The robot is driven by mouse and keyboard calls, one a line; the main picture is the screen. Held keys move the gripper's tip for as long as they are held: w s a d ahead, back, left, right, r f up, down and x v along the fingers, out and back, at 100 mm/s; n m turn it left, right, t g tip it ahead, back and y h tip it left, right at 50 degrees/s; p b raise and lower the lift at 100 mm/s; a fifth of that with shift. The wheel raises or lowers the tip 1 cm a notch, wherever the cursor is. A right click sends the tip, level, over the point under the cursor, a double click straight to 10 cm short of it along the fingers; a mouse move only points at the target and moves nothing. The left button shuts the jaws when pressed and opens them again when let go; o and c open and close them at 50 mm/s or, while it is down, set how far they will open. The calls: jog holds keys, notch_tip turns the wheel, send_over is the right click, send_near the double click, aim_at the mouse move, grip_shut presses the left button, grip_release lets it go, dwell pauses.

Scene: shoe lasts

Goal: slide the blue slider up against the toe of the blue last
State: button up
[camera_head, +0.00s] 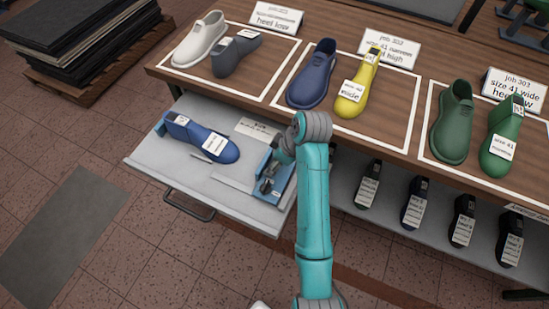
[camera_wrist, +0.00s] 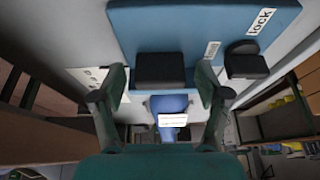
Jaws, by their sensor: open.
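The blue last (camera_head: 200,140) lies in the open drawer with white labels on it, its toe towards the right. The blue slider (camera_head: 284,180) is at the drawer's right side, partly hidden by my arm; a gap shows between it and the toe. In the wrist view the slider (camera_wrist: 145,28) is a blue plate with a black block (camera_wrist: 160,70) and a black knob (camera_wrist: 246,60) near the word "lock". My gripper (camera_wrist: 160,92) is open, its fingers on either side of the black block; contact cannot be told. The blue last (camera_wrist: 170,108) shows beyond, between the fingers.
The grey drawer (camera_head: 150,163) has a front handle (camera_head: 188,206) and a white card (camera_head: 258,128) inside. The bench above (camera_head: 270,98) carries paired shoes and lasts in white outlines with job cards. A lower shelf at right holds several dark lasts (camera_head: 413,205).

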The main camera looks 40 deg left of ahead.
grip_shut()
jog(key=a, duration=0.2)
jog(key=s+a, duration=0.1)
jog(key=a, duration=0.2)
jog(key=s+a, duration=0.1)
jog(key=a, duration=0.2)
jog(key=shift+a, duration=0.15)
grip_release()
jog(key=v, duration=0.7)
jog(key=shift+r, duration=0.2)
